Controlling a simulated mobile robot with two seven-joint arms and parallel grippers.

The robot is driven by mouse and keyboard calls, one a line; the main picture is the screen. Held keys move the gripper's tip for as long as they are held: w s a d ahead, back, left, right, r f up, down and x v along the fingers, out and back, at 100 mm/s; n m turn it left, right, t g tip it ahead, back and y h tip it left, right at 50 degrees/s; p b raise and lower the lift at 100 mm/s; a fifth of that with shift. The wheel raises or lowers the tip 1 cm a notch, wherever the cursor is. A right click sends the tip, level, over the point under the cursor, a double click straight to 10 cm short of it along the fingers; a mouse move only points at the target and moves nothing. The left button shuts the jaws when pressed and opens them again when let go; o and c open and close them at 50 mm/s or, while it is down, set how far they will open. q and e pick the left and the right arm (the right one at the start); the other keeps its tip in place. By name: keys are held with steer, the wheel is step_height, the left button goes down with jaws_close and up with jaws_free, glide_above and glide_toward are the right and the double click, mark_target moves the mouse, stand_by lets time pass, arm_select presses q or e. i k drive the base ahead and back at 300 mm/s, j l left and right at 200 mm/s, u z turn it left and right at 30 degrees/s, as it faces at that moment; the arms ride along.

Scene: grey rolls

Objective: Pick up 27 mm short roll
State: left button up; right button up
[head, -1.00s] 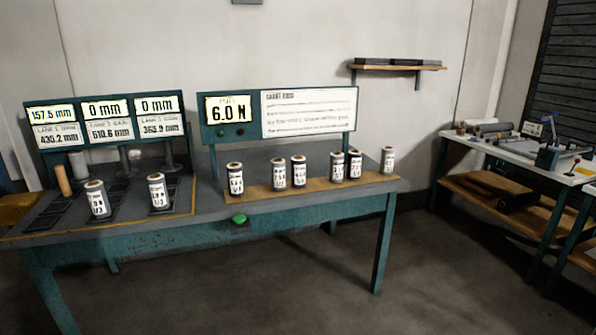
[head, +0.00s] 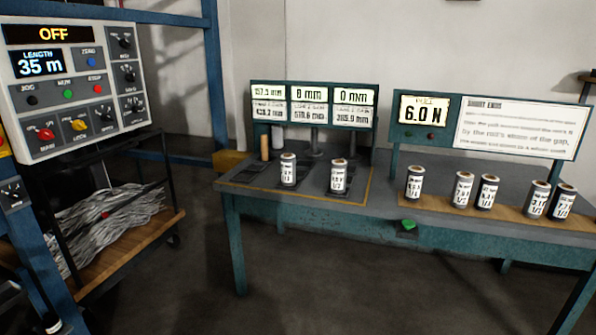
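Several short rolls with white labels and brown tops stand upright on the teal bench (head: 300,208). One roll (head: 288,170) and another roll (head: 338,176) stand on the left part, below the gauge displays. On the wooden strip (head: 438,204) stand a single roll (head: 414,183), a close pair with a left roll (head: 463,189) and a right roll (head: 487,192), and at the right a roll (head: 537,199) beside another roll (head: 564,202). The labels are too small to read, so I cannot tell which is the 27 mm roll. Neither gripper is in view.
A control panel (head: 70,85) reading OFF and 35 m stands at the left, above a rack holding grey strands (head: 110,215). A gauge board (head: 315,106) and a 6.0 N display (head: 424,110) stand on the bench. A green button (head: 408,224) is at its front. Floor in front is clear.

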mark_target(288, 159)
steer(key=i+j, duration=0.2)
steer(key=i, duration=0.2)
steer(key=i+j+u, duration=0.1)
steer(key=i, duration=0.35)
steer(key=j, duration=0.1)
